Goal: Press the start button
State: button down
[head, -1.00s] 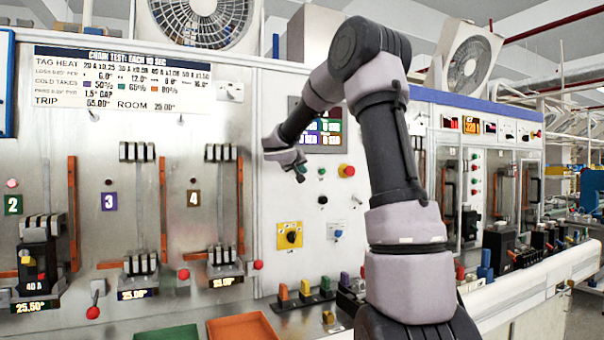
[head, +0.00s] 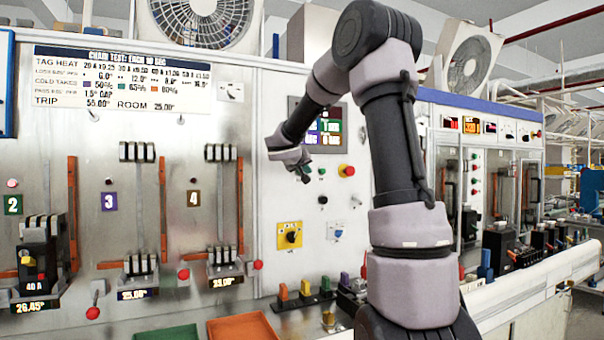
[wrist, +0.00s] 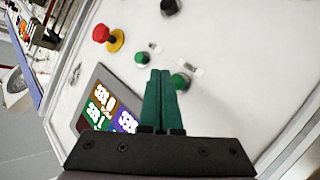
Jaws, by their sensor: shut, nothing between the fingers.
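My gripper (head: 305,178) is at the metal panel, just below the display screen. In the wrist view its teal fingers (wrist: 158,74) are shut together and empty. A green button (wrist: 180,82) is right beside the fingertips on the right, partly covered by them; I cannot tell whether they touch. A second green button (wrist: 142,58) is just beyond the tips to the left, and shows in the head view (head: 321,170). The small labels by the buttons are unreadable, so I cannot tell which one is start. My gripper hides the first green button in the head view.
A red mushroom button (wrist: 102,33) with a yellow collar and a black knob (wrist: 169,7) are on the same panel. The screen (wrist: 105,105) is at lower left in the wrist view. A yellow switch plate (head: 289,235) and a breaker (head: 40,260) in bay 2 are left of my arm.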

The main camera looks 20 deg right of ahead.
jog(key=shift+s+d, duration=0.1)
jog(key=shift+s, duration=1.5)
jog(key=s+a+f+m+g+y, duration=0.1)
jog(key=s+a+m+g, duration=0.15)
jog(key=s, duration=1.05)
jog(key=s+a+f+y, duration=0.3)
jog(key=s+a+y, duration=0.2)
jog(key=s, duration=0.6)
jog(key=s+a+f+n+g+y, duration=0.1)
jog(key=s+a+f+y, duration=0.3)
jog(key=s+a, duration=0.6)
jog(key=shift+s+y, duration=0.4)
jog(key=shift+y, duration=0.5)
